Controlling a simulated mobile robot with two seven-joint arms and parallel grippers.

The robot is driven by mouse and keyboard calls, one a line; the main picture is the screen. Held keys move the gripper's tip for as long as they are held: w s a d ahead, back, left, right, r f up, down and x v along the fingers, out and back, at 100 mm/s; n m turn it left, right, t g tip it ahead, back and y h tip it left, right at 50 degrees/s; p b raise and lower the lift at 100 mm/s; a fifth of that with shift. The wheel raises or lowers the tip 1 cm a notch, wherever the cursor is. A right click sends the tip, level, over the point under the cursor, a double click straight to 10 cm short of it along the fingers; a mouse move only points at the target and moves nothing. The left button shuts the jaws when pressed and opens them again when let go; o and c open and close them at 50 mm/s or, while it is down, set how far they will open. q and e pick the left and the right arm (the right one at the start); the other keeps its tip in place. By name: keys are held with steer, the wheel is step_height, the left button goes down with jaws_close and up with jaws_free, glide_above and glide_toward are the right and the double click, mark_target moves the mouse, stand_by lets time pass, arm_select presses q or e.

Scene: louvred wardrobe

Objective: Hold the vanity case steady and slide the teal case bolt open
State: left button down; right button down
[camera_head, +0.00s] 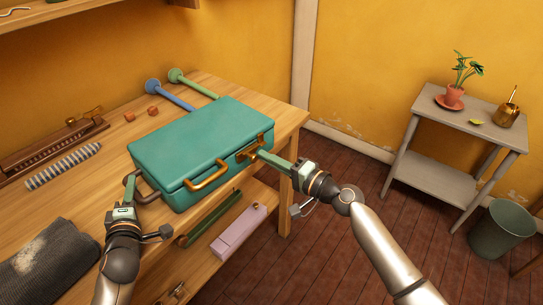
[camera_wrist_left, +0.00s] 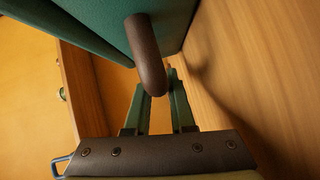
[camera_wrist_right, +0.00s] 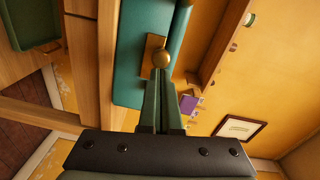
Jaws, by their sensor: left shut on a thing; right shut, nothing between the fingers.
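The teal vanity case (camera_head: 200,143) lies flat and shut on the wooden bench, with a brass handle (camera_head: 207,176) on its front. A dark brown side handle (camera_head: 149,191) sticks out at its left end. My left gripper (camera_head: 131,180) is shut on this side handle, which also shows between the fingers in the left wrist view (camera_wrist_left: 147,55). The brass bolt (camera_head: 241,155) sits at the front right of the case. My right gripper (camera_head: 262,153) is shut and empty, its tips at the bolt's round knob (camera_wrist_right: 161,58); whether they touch is unclear.
Blue (camera_head: 153,86) and green (camera_head: 176,75) round-ended rods lie behind the case. A striped roll (camera_head: 64,166) and grey cloth (camera_head: 50,262) lie left. A lower shelf holds a pink box (camera_head: 238,231). A small side table (camera_head: 471,118) stands apart at right.

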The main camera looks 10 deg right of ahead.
steer(key=s+d+r, duration=0.1)
steer(key=s+d, duration=0.4)
steer(key=d, duration=0.5)
steer(key=shift+s, duration=0.35)
steer(key=shift+d, duration=0.1)
